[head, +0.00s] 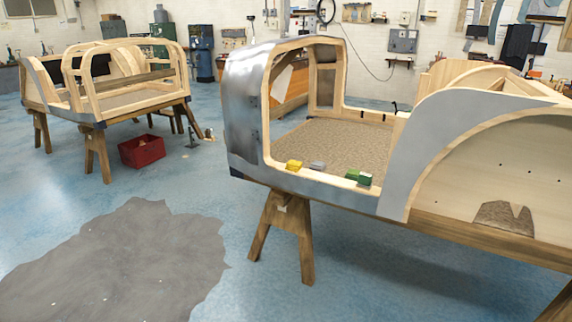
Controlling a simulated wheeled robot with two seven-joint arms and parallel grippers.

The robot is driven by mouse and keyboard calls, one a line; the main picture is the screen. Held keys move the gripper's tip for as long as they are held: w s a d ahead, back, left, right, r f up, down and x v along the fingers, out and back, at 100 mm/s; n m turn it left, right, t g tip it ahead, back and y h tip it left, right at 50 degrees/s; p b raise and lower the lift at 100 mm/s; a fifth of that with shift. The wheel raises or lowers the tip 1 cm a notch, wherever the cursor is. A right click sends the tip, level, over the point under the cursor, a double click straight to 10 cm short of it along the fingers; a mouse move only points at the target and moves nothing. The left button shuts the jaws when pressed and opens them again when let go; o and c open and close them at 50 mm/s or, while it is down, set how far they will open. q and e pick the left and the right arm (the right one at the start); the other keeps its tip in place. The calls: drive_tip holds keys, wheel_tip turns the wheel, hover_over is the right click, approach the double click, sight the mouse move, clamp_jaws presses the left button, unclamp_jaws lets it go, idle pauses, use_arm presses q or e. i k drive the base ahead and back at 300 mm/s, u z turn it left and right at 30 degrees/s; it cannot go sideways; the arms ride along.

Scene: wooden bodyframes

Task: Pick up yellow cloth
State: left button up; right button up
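A small folded yellow item (293,166), which looks like the yellow cloth, lies on the wooden sill (333,189) of the door opening in the near bodyframe. A small grey item (318,166) lies just right of it. Farther right on the sill is a green item (363,179), with a smaller yellow-and-green item (352,174) against its left side. They are too small for me to tell their material. Neither of my grippers shows in the head view.
The near bodyframe (400,170), wood with grey metal panels, rests on wooden trestles (285,225). Another bodyframe (105,85) stands at the back left, near a red crate (141,151). Blue floor with a large grey patch (120,260) lies clear at the front left.

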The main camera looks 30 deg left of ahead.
sight(292, 166)
drive_tip(key=u, duration=0.65)
drive_tip(key=i, duration=1.75)
drive_tip(key=u, duration=0.15)
